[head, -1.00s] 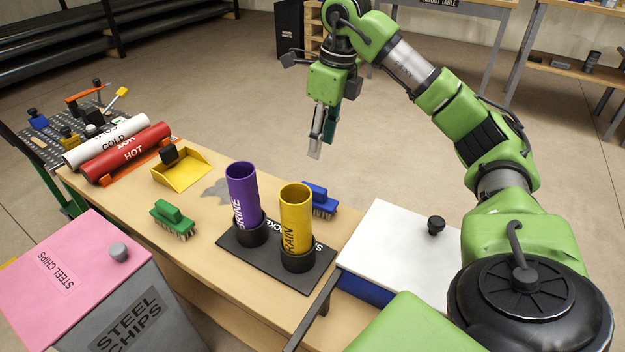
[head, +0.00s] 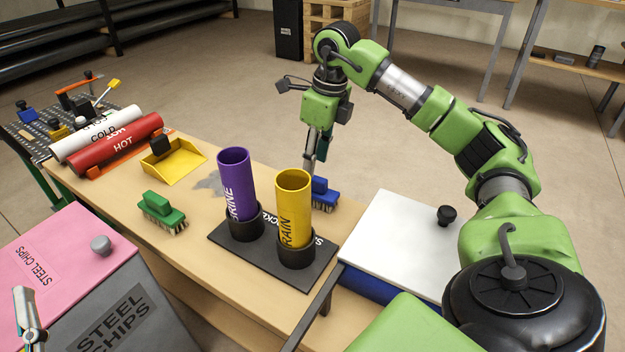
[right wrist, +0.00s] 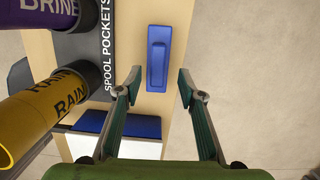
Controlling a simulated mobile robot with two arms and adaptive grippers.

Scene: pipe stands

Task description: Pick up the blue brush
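The blue brush (head: 324,194) lies on the wooden bench behind the yellow pipe, which partly hides it in the head view. In the right wrist view the blue brush (right wrist: 158,57) is whole, handle up, near the bench edge. My right gripper (head: 310,168) points down over the brush's left end in the head view, with sky between its tips and the brush hard to judge. In the right wrist view my right gripper (right wrist: 160,88) has its fingers spread apart with nothing between them, short of the brush. My left gripper (head: 25,315) shows only partly at the lower left edge.
The purple pipe (head: 235,180) and yellow pipe (head: 293,205) stand upright in a black holder (head: 275,262) close to the brush. A green brush (head: 163,212), yellow dustpan (head: 178,165), and white-lidded bin (head: 400,235) are nearby. Open floor lies beyond the bench.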

